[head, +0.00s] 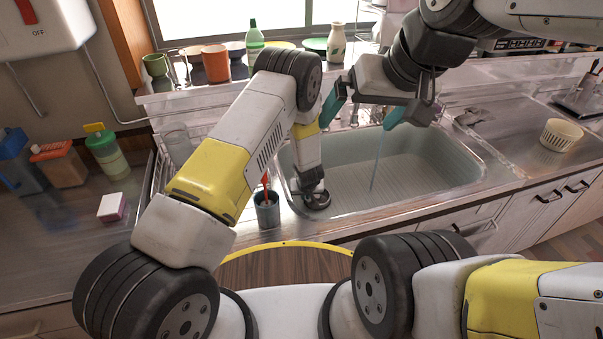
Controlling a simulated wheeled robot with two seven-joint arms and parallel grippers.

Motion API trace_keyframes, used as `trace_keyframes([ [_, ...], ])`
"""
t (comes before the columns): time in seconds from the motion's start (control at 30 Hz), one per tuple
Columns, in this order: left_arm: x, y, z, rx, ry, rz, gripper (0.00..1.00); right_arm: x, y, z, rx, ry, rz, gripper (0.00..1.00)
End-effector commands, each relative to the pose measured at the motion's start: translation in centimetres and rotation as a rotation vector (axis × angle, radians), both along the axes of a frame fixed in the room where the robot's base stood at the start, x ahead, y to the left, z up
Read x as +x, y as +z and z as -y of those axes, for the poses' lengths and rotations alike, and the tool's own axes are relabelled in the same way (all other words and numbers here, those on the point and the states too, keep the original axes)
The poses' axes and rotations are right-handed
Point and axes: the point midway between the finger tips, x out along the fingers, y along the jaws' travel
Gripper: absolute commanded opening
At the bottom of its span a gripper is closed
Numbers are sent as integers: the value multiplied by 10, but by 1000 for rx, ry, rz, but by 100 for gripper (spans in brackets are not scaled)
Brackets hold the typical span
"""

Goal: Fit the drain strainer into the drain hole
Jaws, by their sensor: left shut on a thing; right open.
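My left arm reaches up, bends over and comes down at the front left corner of the sink (425,165). Its wrist ends in a dark round part there. The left fingers are hidden behind the wrist and forearm, so I cannot see what they hold. I cannot make out the drain strainer. The drain hole does not show in the visible part of the basin.
A dark cup (267,211) with a red item stands left of the sink. A green-capped bottle (107,155) and a small pink-white box (112,207) are on the left counter. A cream basket (561,134) sits at right. Pots and bottles line the back ledge.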

Motion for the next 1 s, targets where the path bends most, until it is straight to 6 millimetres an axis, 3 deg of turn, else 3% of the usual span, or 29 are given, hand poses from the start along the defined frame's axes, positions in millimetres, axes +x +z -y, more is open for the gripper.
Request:
trace_keyframes([
  [0.5,0,-13,0,-1,0,0,0,0,0,0,0,0,0,100],
  [0.53,0,-13,1,-1,0,1,11,0,0,0,0,0,0,100],
  [0.63,0,-13,0,0,0,0,31,0,0,0,0,0,0,100],
  [1.0,-4,-3,0,0,0,1,31,0,0,0,0,0,0,100],
])
